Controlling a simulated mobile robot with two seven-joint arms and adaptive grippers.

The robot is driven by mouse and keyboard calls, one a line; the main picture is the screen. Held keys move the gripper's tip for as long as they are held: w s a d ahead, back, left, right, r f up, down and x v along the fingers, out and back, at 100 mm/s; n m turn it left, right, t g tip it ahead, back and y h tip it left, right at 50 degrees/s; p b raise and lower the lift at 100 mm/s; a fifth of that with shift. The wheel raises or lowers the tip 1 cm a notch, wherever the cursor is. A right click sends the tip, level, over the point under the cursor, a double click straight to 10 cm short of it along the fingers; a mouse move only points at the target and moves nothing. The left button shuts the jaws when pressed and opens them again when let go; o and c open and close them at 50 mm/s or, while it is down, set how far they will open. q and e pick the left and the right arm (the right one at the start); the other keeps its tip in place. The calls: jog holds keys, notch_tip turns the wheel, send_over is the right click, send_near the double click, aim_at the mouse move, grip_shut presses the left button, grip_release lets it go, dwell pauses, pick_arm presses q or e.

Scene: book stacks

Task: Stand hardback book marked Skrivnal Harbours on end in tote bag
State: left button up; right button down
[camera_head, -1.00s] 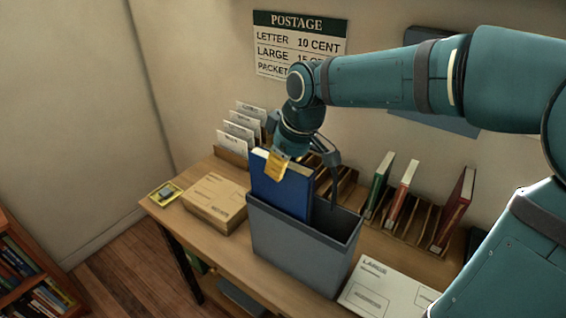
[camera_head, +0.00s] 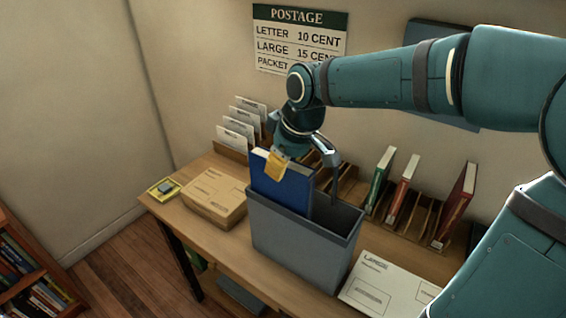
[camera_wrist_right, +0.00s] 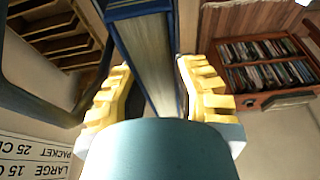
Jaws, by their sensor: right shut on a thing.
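A thick blue hardback book (camera_head: 284,184) stands on end, its lower part inside the grey tote bag (camera_head: 290,248) and its upper part above the rim. No title on it can be read. My right gripper (camera_head: 279,158) is over the book's top and shut on it. In the right wrist view the yellow fingers (camera_wrist_right: 156,90) lie on either side of the book (camera_wrist_right: 147,50). The bag stands upright on the desk, with open space right of the book. The book's lower end is hidden by the bag. My left gripper is not in view.
A cardboard parcel (camera_head: 214,199) lies left of the bag and a white "Large" parcel (camera_head: 383,287) lies right of it. Behind is a wooden rack (camera_head: 412,212) with several upright books. Letters (camera_head: 239,124) stand in a sorter at the back left.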

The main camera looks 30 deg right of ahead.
aim_at(283, 192)
jog(key=shift+f+b, duration=0.45)
jog(key=shift+f, duration=0.2)
jog(key=shift+f, duration=0.15)
jog(key=shift+f+b, duration=1.05)
jog(key=shift+f, duration=0.35)
jog(key=shift+f, duration=0.2)
jog(key=shift+f+b, duration=1.15)
jog(key=shift+f, duration=0.1)
jog(key=shift+f, duration=0.1)
jog(key=c, duration=0.8)
grip_release()
jog(key=shift+o, duration=0.2)
